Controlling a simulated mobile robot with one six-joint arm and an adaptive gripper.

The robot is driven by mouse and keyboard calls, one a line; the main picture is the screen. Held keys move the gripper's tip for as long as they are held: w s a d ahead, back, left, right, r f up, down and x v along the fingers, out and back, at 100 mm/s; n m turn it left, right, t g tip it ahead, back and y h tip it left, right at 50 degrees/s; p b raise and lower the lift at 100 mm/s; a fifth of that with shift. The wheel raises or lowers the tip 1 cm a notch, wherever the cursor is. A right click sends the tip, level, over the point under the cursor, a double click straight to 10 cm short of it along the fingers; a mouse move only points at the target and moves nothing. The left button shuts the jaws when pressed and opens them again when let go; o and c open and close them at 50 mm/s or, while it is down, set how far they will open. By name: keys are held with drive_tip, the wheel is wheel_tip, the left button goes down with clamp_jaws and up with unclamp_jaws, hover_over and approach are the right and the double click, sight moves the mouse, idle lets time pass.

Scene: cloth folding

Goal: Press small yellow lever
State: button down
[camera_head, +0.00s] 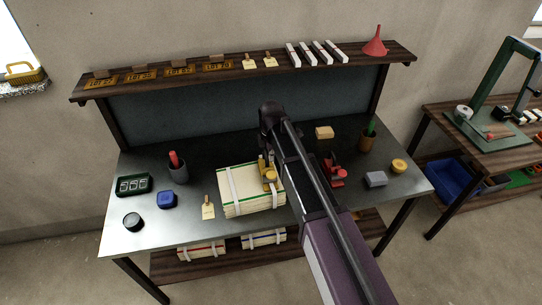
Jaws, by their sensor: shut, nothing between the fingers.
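A small yellow device with a lever-like upright part (270,178) stands at the right end of a cream, strapped bundle (238,201) on the metal-topped bench. My arm reaches in from the lower right, and its dark end bends down behind the device. My gripper (266,150) is small and dark here, shut and empty, just above and behind the yellow device. I cannot tell whether it touches it. A similar red device (333,172) stands to the right of my arm, partly hidden by it.
Right are a plant pot (367,138), grey block (376,179) and yellow roll (399,166). A shelf (350,63) runs above.

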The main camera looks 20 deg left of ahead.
sight(270, 174)
drive_tip(key=shift+f+b, duration=3.4)
drive_tip(key=shift+f, duration=0.3)
drive_tip(key=shift+s+a+f, duration=0.1)
drive_tip(key=shift+s, duration=0.15)
